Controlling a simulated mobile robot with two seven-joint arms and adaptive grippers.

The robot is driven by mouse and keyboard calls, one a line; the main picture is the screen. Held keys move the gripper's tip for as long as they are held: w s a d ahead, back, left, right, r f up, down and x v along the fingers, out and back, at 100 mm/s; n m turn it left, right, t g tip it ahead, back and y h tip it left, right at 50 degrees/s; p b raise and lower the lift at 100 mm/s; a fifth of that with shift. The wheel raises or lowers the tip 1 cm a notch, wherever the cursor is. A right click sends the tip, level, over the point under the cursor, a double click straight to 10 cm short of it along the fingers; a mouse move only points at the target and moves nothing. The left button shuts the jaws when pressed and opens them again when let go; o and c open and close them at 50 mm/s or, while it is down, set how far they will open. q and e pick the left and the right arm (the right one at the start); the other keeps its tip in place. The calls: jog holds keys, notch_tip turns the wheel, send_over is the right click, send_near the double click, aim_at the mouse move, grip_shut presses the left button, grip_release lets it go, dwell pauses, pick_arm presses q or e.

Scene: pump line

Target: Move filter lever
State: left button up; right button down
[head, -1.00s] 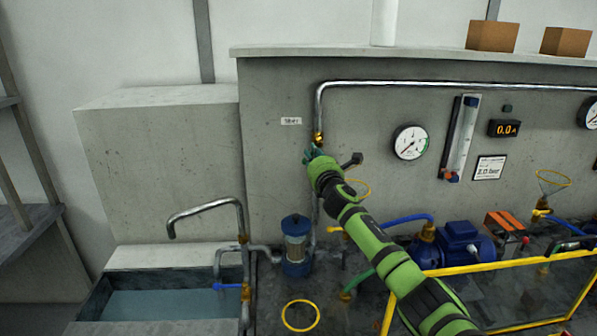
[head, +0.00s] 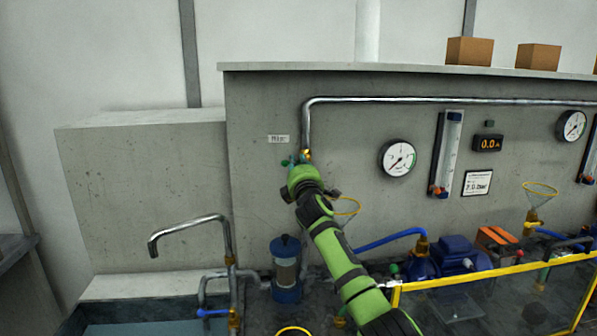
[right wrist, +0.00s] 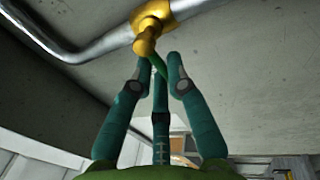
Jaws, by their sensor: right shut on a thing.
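A brass valve (head: 306,155) sits on the vertical steel pipe at the left of the grey wall, beside a small white label (head: 278,139). In the right wrist view, the valve (right wrist: 150,30) shows at the top with a thin green lever (right wrist: 158,66) reaching down from it. My right gripper (head: 292,163) is at the valve. Its teal fingers (right wrist: 158,80) are shut around the lever's end, which is partly hidden between them. The filter, a glass canister with blue ends (head: 287,268), stands below. My left gripper is not in view.
A bent steel spout (head: 190,225) stands over the water basin (head: 140,328) at the lower left. A round gauge (head: 398,158) and flow tube (head: 446,155) are on the wall to the right. Blue pumps (head: 458,255) and a yellow-framed clear guard (head: 500,268) are lower right.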

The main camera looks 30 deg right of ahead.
jog(key=shift+r+m, duration=0.25)
jog(key=shift+m, duration=0.35)
jog(key=c, duration=1.2)
grip_release()
jog(key=shift+f, duration=0.1)
jog(key=v, duration=1.2)
